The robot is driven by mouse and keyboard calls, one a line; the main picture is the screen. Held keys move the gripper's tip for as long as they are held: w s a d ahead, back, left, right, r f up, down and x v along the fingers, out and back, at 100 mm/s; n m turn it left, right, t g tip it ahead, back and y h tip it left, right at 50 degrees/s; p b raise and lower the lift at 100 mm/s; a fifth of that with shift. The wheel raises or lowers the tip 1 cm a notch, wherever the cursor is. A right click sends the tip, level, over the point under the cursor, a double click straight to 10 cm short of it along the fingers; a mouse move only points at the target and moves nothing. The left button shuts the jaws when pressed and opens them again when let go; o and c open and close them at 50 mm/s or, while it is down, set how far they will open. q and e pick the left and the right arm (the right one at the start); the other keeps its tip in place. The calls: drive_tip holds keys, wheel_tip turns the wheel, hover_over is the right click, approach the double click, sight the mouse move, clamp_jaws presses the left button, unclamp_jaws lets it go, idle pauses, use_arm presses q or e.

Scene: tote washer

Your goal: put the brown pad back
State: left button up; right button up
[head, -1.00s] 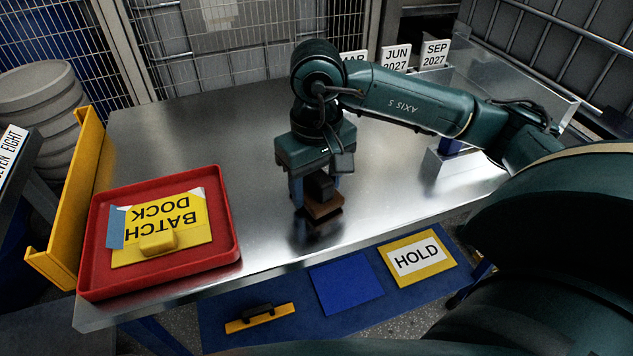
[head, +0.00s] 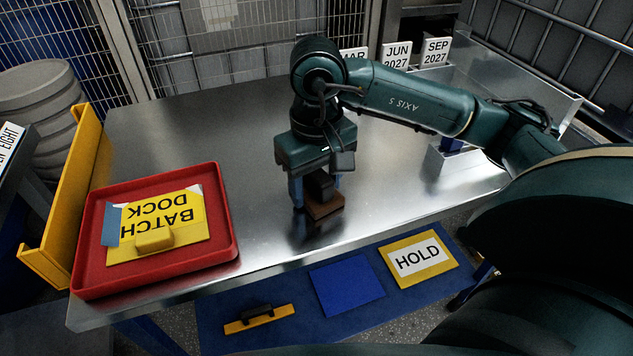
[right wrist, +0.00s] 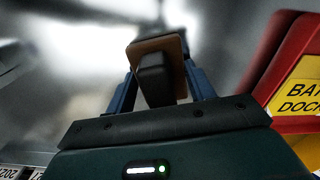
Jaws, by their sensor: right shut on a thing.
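The brown pad (head: 325,208) is a small brown block with a black handle. My right gripper (head: 317,190) is shut on the black handle, with its blue fingers on either side. The pad is low over the steel table (head: 250,150), near the middle of its front part; I cannot tell whether it touches the surface. In the right wrist view the pad (right wrist: 172,46) shows beyond the handle (right wrist: 154,75), between the fingers. My left gripper is not in view.
A red tray (head: 230,245) with a yellow BATCH DOCK plate (head: 195,237) lies at left. Date cards (head: 396,54) stand behind.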

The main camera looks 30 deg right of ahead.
drive_tip(key=o, duration=1.9)
drive_tip(key=shift+r, duration=0.1)
drive_tip(key=shift+r+p, duration=2.25)
drive_tip(key=shift+r, duration=2.2)
